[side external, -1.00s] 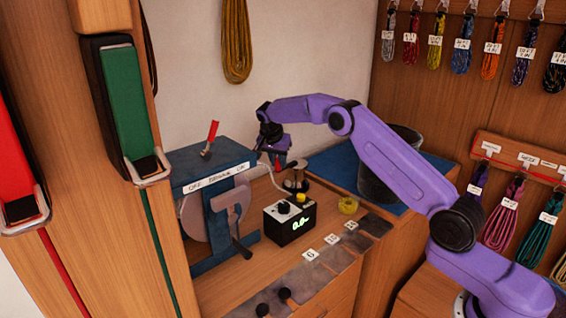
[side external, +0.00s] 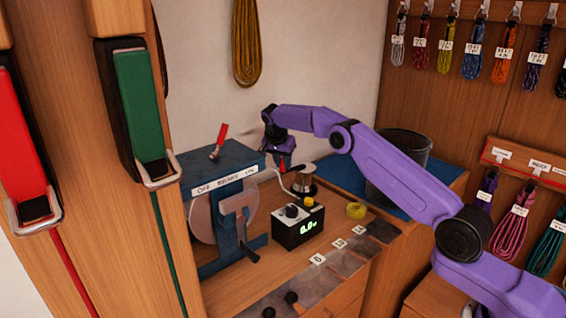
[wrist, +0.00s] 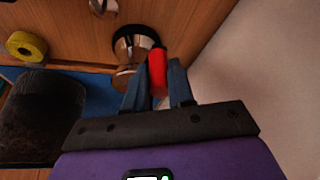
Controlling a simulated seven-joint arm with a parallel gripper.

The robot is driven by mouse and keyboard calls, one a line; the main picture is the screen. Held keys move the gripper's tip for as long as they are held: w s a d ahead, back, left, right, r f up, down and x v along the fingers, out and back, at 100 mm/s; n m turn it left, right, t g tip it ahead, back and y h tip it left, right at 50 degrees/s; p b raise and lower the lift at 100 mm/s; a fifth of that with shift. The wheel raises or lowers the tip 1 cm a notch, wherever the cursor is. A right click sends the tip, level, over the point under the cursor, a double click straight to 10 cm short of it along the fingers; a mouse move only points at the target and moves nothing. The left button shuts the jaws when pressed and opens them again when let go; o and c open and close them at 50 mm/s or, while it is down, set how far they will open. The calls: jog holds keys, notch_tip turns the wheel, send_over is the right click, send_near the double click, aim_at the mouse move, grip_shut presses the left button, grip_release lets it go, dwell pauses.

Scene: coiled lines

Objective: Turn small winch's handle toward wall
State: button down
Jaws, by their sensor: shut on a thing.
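The small winch (side external: 304,178) is a low metal drum with a dark base, standing on the wooden counter near the wall. In the wrist view the winch (wrist: 130,52) shows bronze and black just beyond my fingers. Its red handle grip (wrist: 157,72) sits between my two blue-grey fingers. My gripper (side external: 283,164) is shut on this red grip, at the wall side and to the left of the drum. It also shows in the wrist view (wrist: 158,88). The handle's arm is mostly hidden by the gripper.
A blue brake stand (side external: 218,170) with its own red lever is at left. A black-and-white box (side external: 298,222) with a lit display and a yellow tape roll (side external: 356,211) are in front. A dark bucket (side external: 400,160) stands at right. The white wall is close behind my gripper.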

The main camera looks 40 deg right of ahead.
jog(key=c, duration=1)
grip_release()
jog(key=shift+a, duration=0.1)
jog(key=v, duration=1.2)
